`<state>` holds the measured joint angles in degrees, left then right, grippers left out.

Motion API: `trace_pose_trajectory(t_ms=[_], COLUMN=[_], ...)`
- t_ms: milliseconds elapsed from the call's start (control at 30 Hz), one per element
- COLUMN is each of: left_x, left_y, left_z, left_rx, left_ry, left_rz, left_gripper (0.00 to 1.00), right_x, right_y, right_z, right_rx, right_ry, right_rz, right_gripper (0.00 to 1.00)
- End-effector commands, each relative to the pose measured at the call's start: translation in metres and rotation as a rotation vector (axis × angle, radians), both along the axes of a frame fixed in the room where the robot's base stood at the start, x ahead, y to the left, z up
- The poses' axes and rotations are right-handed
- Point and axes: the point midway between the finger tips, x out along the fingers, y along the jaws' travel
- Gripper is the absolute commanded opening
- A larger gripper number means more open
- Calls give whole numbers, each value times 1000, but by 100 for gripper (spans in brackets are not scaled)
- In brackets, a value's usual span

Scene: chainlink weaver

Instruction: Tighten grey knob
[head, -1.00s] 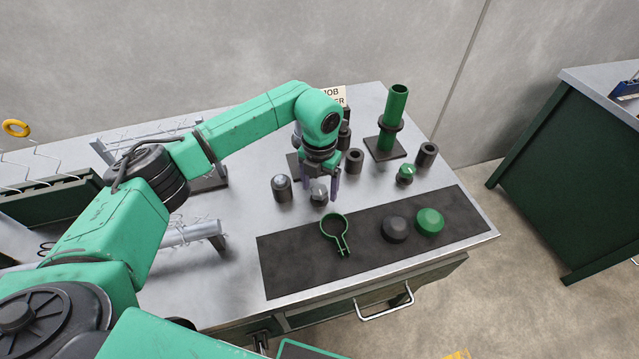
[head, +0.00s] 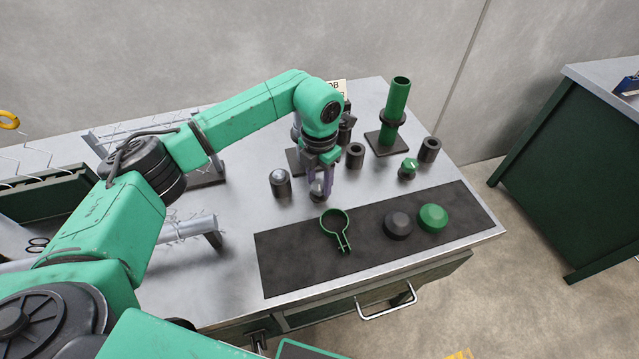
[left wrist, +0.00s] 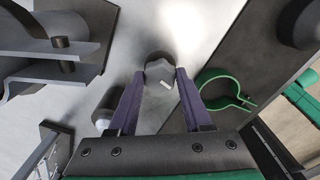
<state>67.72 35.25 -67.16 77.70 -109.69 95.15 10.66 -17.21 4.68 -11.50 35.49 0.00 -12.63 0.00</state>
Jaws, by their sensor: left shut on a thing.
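My left gripper (head: 320,187) points down over the bench and is shut on the grey knob (head: 319,192), which sits on a short dark base. In the left wrist view the two purple fingers (left wrist: 162,76) press on opposite sides of the grey knob (left wrist: 160,70), and a small light mark shows on its top. In the head view the fingers hide much of the knob. A similar fitting with a green knob (head: 409,166) stands further right on the bench. My right gripper is not in view.
A dark cylinder with a shiny top (head: 281,183) stands close left of the gripper. A green ring clamp (head: 335,225), a dark cap (head: 398,225) and a green cap (head: 433,217) lie on the dark mat (head: 290,262). A green post (head: 396,98) stands behind.

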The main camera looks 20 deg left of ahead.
Motion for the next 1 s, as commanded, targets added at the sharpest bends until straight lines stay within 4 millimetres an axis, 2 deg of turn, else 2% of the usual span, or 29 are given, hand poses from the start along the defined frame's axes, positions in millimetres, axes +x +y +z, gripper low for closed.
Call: trace_pose_trajectory(t_ms=[33,400,1000], left_x=[1,2,2], left_y=[0,0,0], left_z=[-2,-1,1], left_rx=[-1,-2,-1], left_ry=[-5,-7,-9], left_rz=[-37,-388,-957], left_gripper=[0,0,0], right_x=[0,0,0], right_y=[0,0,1], right_z=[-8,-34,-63], right_rx=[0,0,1], right_ry=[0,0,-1], right_rz=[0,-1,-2], right_gripper=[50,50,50])
